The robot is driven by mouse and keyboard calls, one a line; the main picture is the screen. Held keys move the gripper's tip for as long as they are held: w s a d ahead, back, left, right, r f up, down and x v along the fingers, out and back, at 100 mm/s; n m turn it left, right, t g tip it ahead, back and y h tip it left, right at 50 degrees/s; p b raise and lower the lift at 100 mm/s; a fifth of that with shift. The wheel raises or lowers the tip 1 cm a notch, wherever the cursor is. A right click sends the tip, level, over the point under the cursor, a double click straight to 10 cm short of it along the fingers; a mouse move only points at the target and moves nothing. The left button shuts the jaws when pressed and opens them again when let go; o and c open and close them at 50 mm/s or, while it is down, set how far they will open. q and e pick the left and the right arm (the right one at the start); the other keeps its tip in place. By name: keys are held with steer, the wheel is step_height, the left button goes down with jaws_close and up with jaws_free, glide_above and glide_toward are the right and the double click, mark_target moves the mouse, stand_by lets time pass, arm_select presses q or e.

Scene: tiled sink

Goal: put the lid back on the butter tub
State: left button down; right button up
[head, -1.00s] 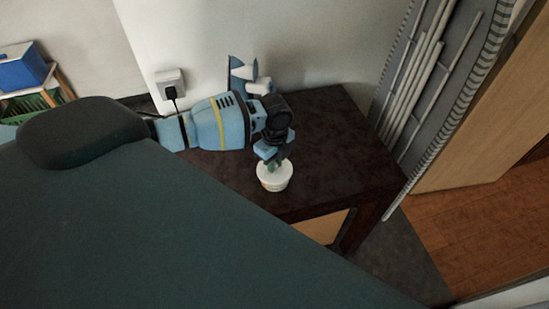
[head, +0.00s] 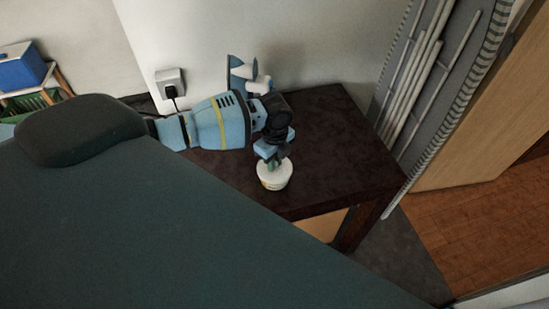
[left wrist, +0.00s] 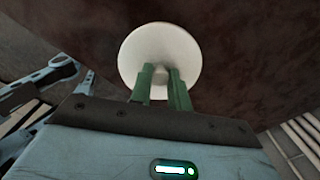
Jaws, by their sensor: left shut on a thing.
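The white butter tub (head: 273,183) stands upright near the front edge of a dark brown table. My left gripper (head: 271,163) is directly above it, pointing down at its top. In the left wrist view, the round white lid (left wrist: 150,52) lies under the green fingers of my left gripper (left wrist: 160,77). The fingers are shut on the small knob in the middle of the lid. The lid is at the tub's top; whether it rests fully on the rim cannot be told. The lid hides the tub in the left wrist view. My right gripper is not in view.
The dark table (head: 325,125) is bare to the right of the tub. A wall with a socket and plug (head: 171,85) is behind. A grey rack with pale rods (head: 425,85) stands right of the table. A blue box (head: 22,70) is at the far left.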

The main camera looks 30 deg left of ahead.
arm_select(q)
steer(key=c, duration=0.8)
jaws_free()
steer(key=shift+o, duration=0.2)
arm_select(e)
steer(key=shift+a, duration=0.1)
arm_select(q)
steer(key=shift+r, duration=0.1)
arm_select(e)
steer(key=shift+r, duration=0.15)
arm_select(q)
steer(key=shift+r, duration=0.45)
steer(key=shift+r+p, duration=1.05)
steer(key=shift+r, duration=1.9)
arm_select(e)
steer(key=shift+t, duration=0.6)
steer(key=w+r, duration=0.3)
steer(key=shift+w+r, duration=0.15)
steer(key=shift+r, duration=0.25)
